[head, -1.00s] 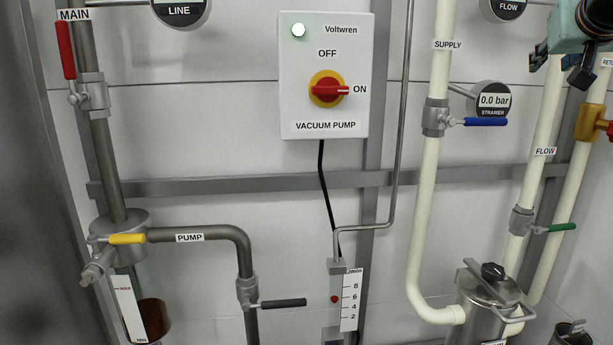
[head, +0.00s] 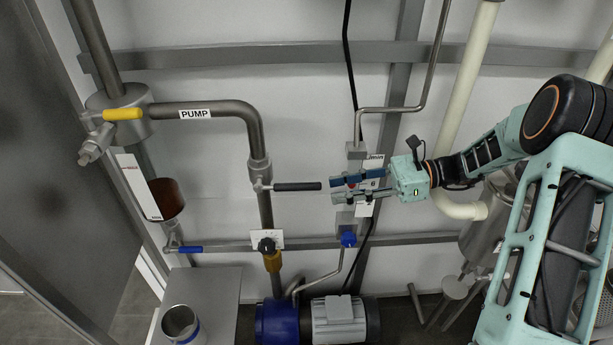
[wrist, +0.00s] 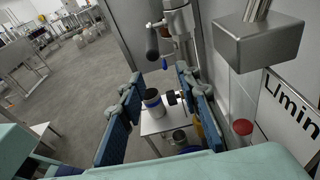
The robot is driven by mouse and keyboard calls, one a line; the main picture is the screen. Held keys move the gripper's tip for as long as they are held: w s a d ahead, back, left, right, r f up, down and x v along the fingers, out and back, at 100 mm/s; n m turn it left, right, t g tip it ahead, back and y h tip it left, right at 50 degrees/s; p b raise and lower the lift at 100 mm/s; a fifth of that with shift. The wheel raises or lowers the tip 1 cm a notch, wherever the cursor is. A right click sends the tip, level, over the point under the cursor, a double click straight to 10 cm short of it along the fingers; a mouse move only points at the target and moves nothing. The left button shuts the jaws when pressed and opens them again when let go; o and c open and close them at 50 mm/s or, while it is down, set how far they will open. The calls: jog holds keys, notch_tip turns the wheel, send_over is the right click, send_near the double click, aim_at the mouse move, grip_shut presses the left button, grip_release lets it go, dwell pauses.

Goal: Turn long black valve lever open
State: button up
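The long black valve lever (head: 297,186) points right, roughly level, from a grey valve body (head: 260,170) on the PUMP pipe. My gripper (head: 334,190) is just right of the lever's free end, fingers pointing left toward it. The fingers are spread, with nothing between them, and look apart from the lever. In the wrist view my gripper (wrist: 158,75) is open, and the black lever (wrist: 152,43) shows nearly end-on beyond the fingertips, toward the top of the picture.
A flow gauge (head: 374,170) and thin pipe stand behind my fingers. A yellow lever (head: 123,114) is at upper left and a blue lever (head: 189,249) lower left. A black knob (head: 266,245) is below the valve. The pump motor (head: 338,318) sits on the floor.

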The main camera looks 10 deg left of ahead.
aim_at(277, 187)
jog(key=s+a, duration=0.1)
jog(key=a, duration=0.3)
jog(key=s+a+r+m+y, duration=0.1)
jog(key=a, duration=0.3)
jog(key=s+a+y+b, duration=0.1)
jog(key=a, duration=0.4)
jog(key=shift+s+r+m+g, duration=0.1)
jog(key=shift+r+m+g, duration=0.1)
jog(key=shift+m+g, duration=0.15)
jog(key=shift+c, duration=0.7)
grip_shut()
